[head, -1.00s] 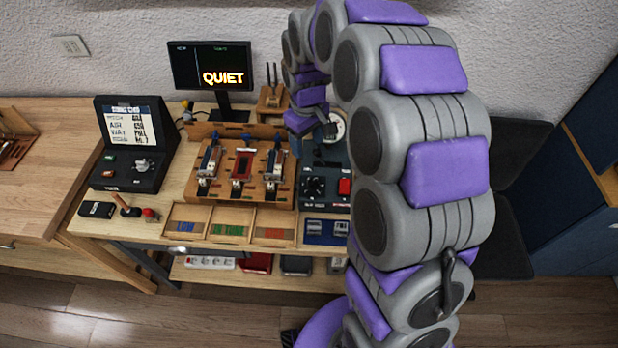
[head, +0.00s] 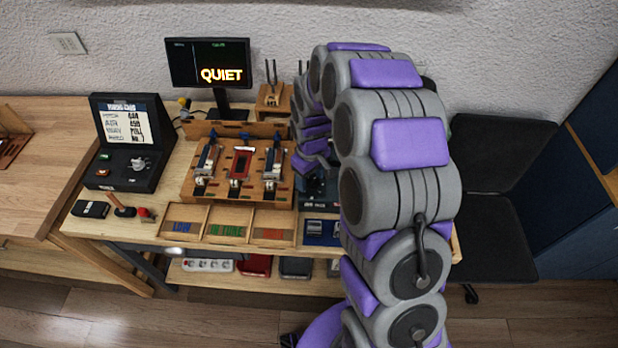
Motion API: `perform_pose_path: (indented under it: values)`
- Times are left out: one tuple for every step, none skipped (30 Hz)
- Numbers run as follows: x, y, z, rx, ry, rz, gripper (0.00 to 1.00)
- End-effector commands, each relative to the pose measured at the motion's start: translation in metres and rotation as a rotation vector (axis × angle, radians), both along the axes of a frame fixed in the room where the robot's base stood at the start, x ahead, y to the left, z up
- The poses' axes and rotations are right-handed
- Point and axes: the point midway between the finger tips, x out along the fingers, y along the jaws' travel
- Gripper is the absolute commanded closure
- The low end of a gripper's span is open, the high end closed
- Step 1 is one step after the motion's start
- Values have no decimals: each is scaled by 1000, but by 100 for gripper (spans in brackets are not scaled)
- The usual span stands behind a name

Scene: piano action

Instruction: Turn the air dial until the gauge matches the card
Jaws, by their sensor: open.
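The card (head: 126,125) is the lit panel on a black console at the left. It has lines of text, one of them for AIR, too small to read surely. A dark control box (head: 312,188) stands right of the wooden rack, mostly hidden behind my arm. Its dial and round gauge cannot be made out now. My gripper (head: 322,162) is small in the view, over this box, and open. It is partly covered by my own arm, and I cannot tell whether it touches the dial.
A monitor (head: 208,64) reading QUIET stands at the back. A wooden rack (head: 237,193) with several key mechanisms fills the bench middle. Shallow trays (head: 183,228) line the front edge. A black chair (head: 497,165) stands right of my arm.

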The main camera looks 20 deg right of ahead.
Motion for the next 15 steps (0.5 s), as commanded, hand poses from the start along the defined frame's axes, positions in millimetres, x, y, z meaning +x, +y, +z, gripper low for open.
perform_pose_path:
  values:
    - [0, -1, -1, 2, 0, -2, 38]
    - [0, -2, -2, 2, 0, -2, 38]
    - [0, -1, -2, 1, 0, -2, 38]
    - [0, -1, -2, 1, 0, -2, 38]
    - [0, 0, -2, 0, 0, -1, 38]
    - [0, 1, -2, -2, 0, -1, 38]
    - [0, 2, -2, -4, 0, 0, 38]
    - [0, 3, -2, -4, 0, 0, 38]
    - [0, 4, -2, -5, 1, 0, 40]
    - [0, 4, -2, -6, 0, 0, 43]
    - [0, 5, -2, -6, 0, 0, 46]
    - [0, 6, -2, -7, 1, 0, 50]
    - [0, 6, -2, -7, 1, 0, 53]
    - [0, 6, -2, -7, 1, 0, 56]
    - [0, 6, -2, -7, 1, 0, 59]
